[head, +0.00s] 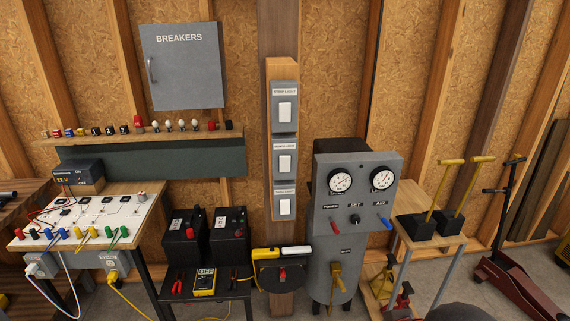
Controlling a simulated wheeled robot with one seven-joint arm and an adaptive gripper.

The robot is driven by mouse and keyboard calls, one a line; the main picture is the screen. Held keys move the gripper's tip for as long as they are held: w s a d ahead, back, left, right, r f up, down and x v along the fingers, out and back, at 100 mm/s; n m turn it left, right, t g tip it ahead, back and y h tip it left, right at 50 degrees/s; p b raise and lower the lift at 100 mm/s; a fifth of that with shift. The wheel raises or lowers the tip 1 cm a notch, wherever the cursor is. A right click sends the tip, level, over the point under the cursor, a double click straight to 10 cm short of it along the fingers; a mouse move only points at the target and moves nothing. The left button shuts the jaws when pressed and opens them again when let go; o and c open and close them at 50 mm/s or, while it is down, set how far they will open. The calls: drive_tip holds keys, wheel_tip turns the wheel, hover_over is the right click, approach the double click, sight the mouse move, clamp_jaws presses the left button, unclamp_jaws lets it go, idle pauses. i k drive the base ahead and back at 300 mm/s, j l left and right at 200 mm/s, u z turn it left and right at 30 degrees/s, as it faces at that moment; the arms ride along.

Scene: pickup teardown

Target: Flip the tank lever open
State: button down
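A grey tank (322,258) with a panel of two round gauges (340,179) stands right of centre in the head view. A yellow lever (337,274) sits low on the tank's front, under a small label too small to read surely. It points mostly downward. On the panel above are a red-tipped lever (335,227), a black knob (354,219) and a blue-tipped lever (386,224). My gripper does not show. A dark rounded shape at the bottom edge, right of the tank, may be part of my arm.
Left of the tank are a low black stand (205,291) with two batteries and a workbench (147,196). Right of it are a wooden stand (404,194) with yellow-handled tools and a red floor jack (510,280). Wall switches (285,112) hang above. Some concrete floor is clear.

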sight(342, 286)
drive_tip(key=i+j+z, duration=0.1)
drive_tip(key=i+z, duration=0.2)
drive_tip(key=i, duration=0.15)
drive_tip(key=i+j+z, duration=0.3)
drive_tip(key=i, duration=0.15)
